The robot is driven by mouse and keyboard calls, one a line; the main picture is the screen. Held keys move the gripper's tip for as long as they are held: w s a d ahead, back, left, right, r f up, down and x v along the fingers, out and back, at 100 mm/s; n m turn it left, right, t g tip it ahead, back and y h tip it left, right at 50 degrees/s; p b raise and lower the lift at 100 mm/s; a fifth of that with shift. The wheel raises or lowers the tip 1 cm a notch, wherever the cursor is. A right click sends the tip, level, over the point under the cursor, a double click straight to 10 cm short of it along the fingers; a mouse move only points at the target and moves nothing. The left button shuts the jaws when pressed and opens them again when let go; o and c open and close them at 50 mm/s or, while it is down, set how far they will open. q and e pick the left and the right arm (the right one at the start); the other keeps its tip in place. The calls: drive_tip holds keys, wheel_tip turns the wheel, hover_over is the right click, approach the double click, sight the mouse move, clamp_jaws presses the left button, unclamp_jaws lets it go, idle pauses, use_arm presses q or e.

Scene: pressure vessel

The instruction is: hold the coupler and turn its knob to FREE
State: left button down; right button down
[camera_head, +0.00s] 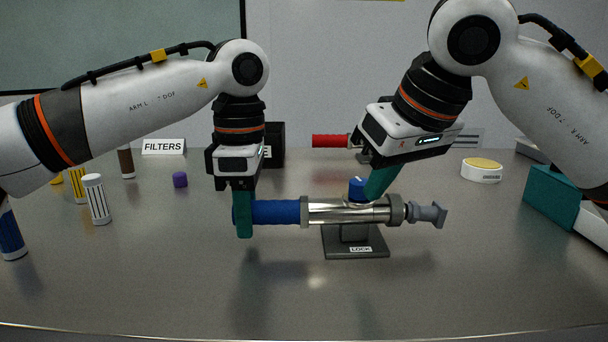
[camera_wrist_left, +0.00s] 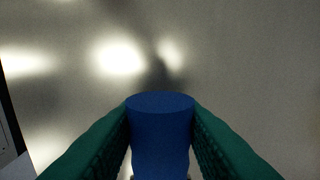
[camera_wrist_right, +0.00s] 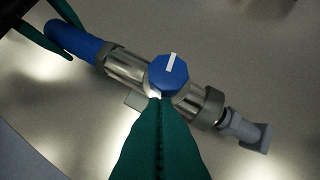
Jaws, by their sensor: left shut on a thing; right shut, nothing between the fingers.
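The coupler (camera_head: 340,210) is a shiny metal cylinder lying level, with a blue grip (camera_head: 277,212) at its left end and a grey fitting (camera_head: 428,213) at its right end. It sits over a dark stand (camera_head: 355,243) with a LOCK label (camera_head: 361,249). My left gripper (camera_head: 243,222) is shut on the blue grip, seen between its fingers in the left wrist view (camera_wrist_left: 160,135). The blue knob (camera_head: 357,187) with a white mark is on top of the coupler and also shows in the right wrist view (camera_wrist_right: 169,74). My right gripper (camera_head: 371,197) is shut and empty, its fingertips close beside the knob; contact is unclear.
White, yellow and dark cylinders stand at the left, near a FILTERS sign (camera_head: 164,147) and a purple cap (camera_head: 180,180). A red handle (camera_head: 331,141) and black box (camera_head: 271,145) are behind. A yellow-topped round item (camera_head: 482,169) is at right. The front table is clear.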

use_arm(q)
drive_tip(key=shift+a, duration=0.1)
use_arm(e)
wheel_tip(320, 180, up, 6)
drive_tip(key=shift+d, duration=0.15)
drive_tip(key=shift+s, duration=0.1)
idle(0.4)
wheel_tip(320, 180, down, 6)
drive_tip(key=shift+w+d, duration=0.25)
drive_tip(key=shift+d, duration=0.05)
idle(0.5)
drive_tip(key=shift+w+a, duration=0.2)
drive_tip(key=shift+w, duration=0.05)
idle(0.8)
drive_tip(key=shift+a, duration=0.2)
drive_tip(key=shift+s+a, duration=0.1)
idle(0.5)
drive_tip(key=shift+s, duration=0.15)
